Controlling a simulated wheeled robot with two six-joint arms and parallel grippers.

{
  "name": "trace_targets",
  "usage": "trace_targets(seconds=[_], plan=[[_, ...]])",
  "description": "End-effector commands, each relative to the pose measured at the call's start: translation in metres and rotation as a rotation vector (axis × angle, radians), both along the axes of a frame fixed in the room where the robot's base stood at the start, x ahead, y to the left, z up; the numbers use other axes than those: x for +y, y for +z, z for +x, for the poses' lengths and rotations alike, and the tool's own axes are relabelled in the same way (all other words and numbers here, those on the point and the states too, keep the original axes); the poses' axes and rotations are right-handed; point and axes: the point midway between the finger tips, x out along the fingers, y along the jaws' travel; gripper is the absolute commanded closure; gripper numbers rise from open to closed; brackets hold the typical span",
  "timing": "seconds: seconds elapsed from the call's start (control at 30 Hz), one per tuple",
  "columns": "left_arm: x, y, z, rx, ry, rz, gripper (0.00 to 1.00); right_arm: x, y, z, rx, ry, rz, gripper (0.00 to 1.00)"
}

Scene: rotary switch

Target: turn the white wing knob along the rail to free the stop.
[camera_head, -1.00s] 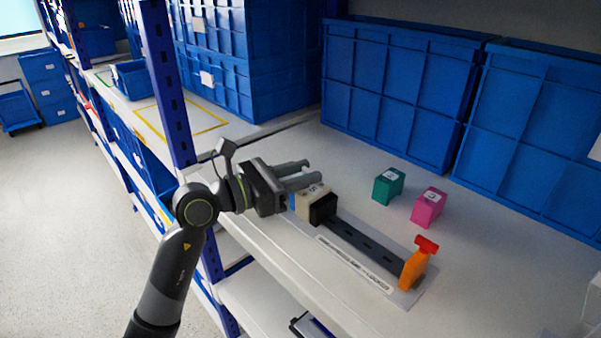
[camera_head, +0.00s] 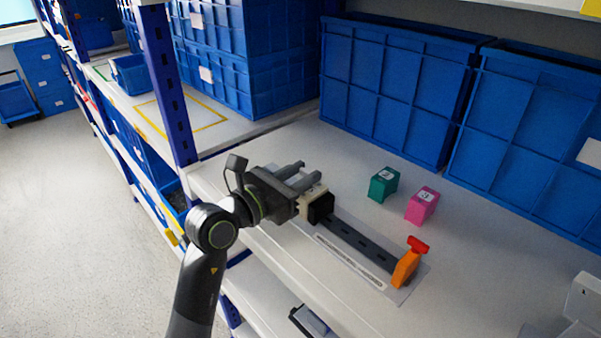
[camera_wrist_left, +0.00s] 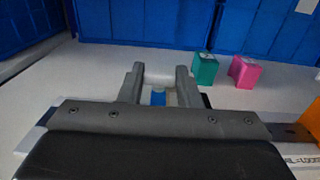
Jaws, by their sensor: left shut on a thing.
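The pale piece I take for the white wing knob (camera_head: 310,201) sits at the left end of the dark rail (camera_head: 358,243), against a black block (camera_head: 321,208). My left gripper (camera_head: 303,175) is shut on it, fingers on either side, though they hide most of its shape. In the left wrist view, the knob (camera_wrist_left: 172,99) shows pale between the fingertips (camera_wrist_left: 160,78), with a small blue part (camera_wrist_left: 158,98) in front. An orange piece with a red top (camera_head: 407,266) stands at the rail's right end; I cannot tell which part is the stop. My right gripper is not in view.
A teal block (camera_head: 383,185) and a pink block (camera_head: 422,206) stand behind the rail on the white shelf (camera_head: 480,250). Large blue bins (camera_head: 395,85) line the back. A blue shelf post (camera_head: 170,85) rises left of my arm. A grey-white object (camera_head: 580,305) is at lower right.

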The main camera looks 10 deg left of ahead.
Motion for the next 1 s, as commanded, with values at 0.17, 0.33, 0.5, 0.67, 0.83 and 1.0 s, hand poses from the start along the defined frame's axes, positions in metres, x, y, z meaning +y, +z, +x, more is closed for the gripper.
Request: trace_targets(seconds=[0.17, 0.33, 0.5, 0.67, 0.83, 1.0], plan=[[0.0, 0.0, 0.0, 0.0, 0.0, 0.001, 0.55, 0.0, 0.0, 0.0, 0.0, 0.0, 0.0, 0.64], [0.0, 0.0, 0.0, -0.001, 0.0, 0.001, 0.47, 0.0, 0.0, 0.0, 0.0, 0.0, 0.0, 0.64], [0.0, 0.0, 0.0, -0.001, -0.001, 0.001, 0.47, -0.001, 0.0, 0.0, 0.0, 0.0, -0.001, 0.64], [0.007, -0.001, -0.01, -0.002, 0.001, 0.003, 0.47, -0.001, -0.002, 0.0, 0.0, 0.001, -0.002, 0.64], [0.024, -0.002, -0.035, -0.001, 0.002, 0.007, 0.47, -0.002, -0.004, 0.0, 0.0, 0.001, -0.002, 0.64], [0.041, -0.002, -0.062, 0.0, 0.002, 0.008, 0.47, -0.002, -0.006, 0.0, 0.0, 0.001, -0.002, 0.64]])
